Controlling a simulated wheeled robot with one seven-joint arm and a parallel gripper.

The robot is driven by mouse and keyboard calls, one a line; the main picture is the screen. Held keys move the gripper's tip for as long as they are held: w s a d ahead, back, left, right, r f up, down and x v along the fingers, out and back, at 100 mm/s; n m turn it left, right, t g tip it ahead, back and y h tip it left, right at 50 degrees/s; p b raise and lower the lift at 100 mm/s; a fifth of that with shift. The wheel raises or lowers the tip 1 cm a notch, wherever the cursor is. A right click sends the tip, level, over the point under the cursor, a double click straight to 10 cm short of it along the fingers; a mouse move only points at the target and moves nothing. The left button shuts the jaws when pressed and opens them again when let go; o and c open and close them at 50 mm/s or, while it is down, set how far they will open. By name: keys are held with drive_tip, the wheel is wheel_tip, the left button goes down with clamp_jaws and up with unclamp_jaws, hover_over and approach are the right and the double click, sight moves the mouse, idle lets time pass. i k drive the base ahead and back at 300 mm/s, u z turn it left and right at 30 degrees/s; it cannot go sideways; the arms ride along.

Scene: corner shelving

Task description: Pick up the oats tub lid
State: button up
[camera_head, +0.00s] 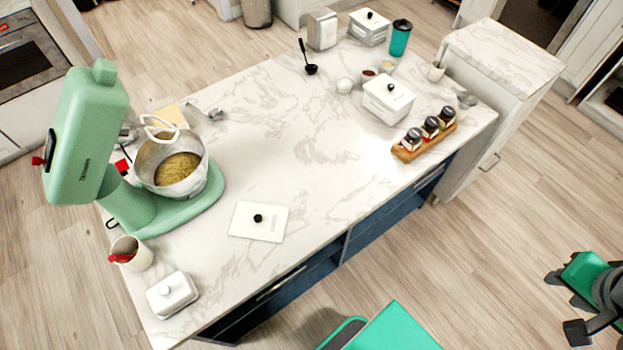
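A flat white square lid (270,233) with a black knob lies on the near middle of the marble island top. It has small lettering that I cannot read, so I cannot confirm it is the oats lid. Two white tubs with black-knobbed lids stand farther off, one at the right middle (386,104) and one at the far edge (367,33). A white box (321,30) without a visible knob stands beside the far tub. My gripper (562,304) is at the lower right over the floor, well away from the island. Its fingers are apart and empty.
A green stand mixer (90,135) with a bowl fills the island's left side. A white butter dish (172,294) and a cup (131,254) stand at the near left. A spice rack (424,142) sits at the right edge. The island's middle is clear.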

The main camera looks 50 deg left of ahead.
sight(250, 221)
drive_tip(key=i, duration=1.8)
drive_tip(key=u, duration=5.45)
drive_tip(key=i, duration=1.65)
